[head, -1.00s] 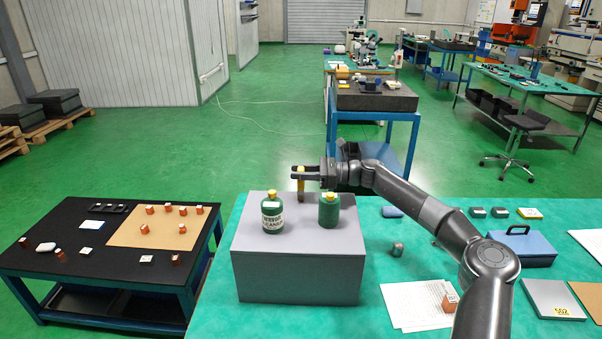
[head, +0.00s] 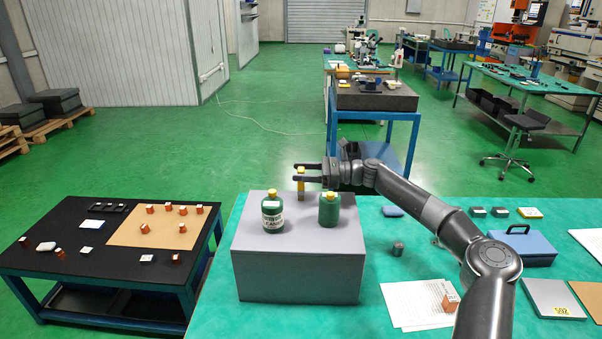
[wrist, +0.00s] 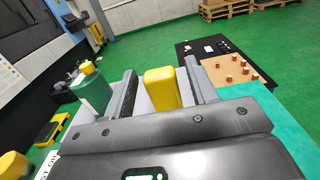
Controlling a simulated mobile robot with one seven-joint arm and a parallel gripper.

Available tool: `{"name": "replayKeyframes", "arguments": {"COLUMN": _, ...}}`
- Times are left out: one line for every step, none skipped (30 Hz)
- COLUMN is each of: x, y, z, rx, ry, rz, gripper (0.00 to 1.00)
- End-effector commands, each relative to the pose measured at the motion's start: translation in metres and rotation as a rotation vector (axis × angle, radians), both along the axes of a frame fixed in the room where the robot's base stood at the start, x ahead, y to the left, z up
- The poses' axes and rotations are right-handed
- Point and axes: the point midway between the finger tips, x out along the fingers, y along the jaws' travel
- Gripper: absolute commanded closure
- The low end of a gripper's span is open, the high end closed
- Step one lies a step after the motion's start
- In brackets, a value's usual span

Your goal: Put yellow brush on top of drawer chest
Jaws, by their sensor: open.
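The yellow brush (head: 301,189) stands upright near the back edge of the top of the grey drawer chest (head: 297,274). It also shows in the wrist view (wrist: 161,88). My gripper (head: 298,173) is open around its upper part. One finger is on each side, with a visible gap at both sides in the wrist view. Part of the brush is hidden by the near finger in the head view, and its foot is out of sight in the wrist view.
A labelled green bottle (head: 272,213) and a second green bottle (head: 329,209) stand on the chest, the second close to my gripper. Papers (head: 410,305) and a blue toolbox (head: 521,246) lie to the right. The chest's front left corner is clear.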

Motion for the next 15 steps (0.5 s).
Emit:
{"name": "replayKeyframes", "arguments": {"x": 0.001, "y": -0.010, "z": 0.000, "rx": -0.001, "ry": 0.000, "rz": -0.005, "gripper": 0.48}}
{"name": "replayKeyframes", "arguments": {"x": 0.001, "y": -0.015, "z": 0.000, "rx": -0.002, "ry": 0.000, "rz": -0.006, "gripper": 0.48}}
{"name": "replayKeyframes", "arguments": {"x": 0.001, "y": -0.024, "z": 0.000, "rx": -0.003, "ry": -0.001, "rz": -0.007, "gripper": 0.48}}
{"name": "replayKeyframes", "arguments": {"x": 0.001, "y": -0.030, "z": 0.001, "rx": -0.002, "ry": -0.002, "rz": -0.006, "gripper": 0.48}}
{"name": "replayKeyframes", "arguments": {"x": 0.001, "y": -0.037, "z": 0.001, "rx": -0.002, "ry": -0.001, "rz": -0.007, "gripper": 0.48}}
{"name": "replayKeyframes", "arguments": {"x": 0.001, "y": -0.046, "z": 0.000, "rx": -0.003, "ry": -0.001, "rz": -0.006, "gripper": 0.48}}
{"name": "replayKeyframes", "arguments": {"x": 0.001, "y": -0.053, "z": 0.000, "rx": -0.002, "ry": 0.000, "rz": -0.007, "gripper": 0.48}}
{"name": "replayKeyframes", "arguments": {"x": 0.001, "y": -0.059, "z": 0.000, "rx": -0.001, "ry": 0.000, "rz": -0.006, "gripper": 0.48}}
{"name": "replayKeyframes", "arguments": {"x": 0.001, "y": -0.067, "z": 0.000, "rx": -0.002, "ry": -0.001, "rz": -0.005, "gripper": 0.48}}
{"name": "replayKeyframes", "arguments": {"x": 0.001, "y": -0.074, "z": 0.000, "rx": -0.003, "ry": -0.001, "rz": -0.006, "gripper": 0.48}}
{"name": "replayKeyframes", "arguments": {"x": 0.001, "y": -0.080, "z": 0.000, "rx": -0.002, "ry": -0.001, "rz": -0.005, "gripper": 0.48}}
{"name": "replayKeyframes", "arguments": {"x": 0.001, "y": -0.087, "z": 0.001, "rx": -0.001, "ry": -0.001, "rz": -0.006, "gripper": 0.48}}
{"name": "replayKeyframes", "arguments": {"x": 0.001, "y": -0.091, "z": 0.000, "rx": -0.001, "ry": -0.001, "rz": -0.005, "gripper": 0.48}}
{"name": "replayKeyframes", "arguments": {"x": 0.001, "y": -0.095, "z": 0.000, "rx": -0.002, "ry": -0.001, "rz": -0.004, "gripper": 0.48}}
{"name": "replayKeyframes", "arguments": {"x": 0.001, "y": -0.100, "z": 0.000, "rx": -0.002, "ry": 0.000, "rz": -0.004, "gripper": 0.48}}
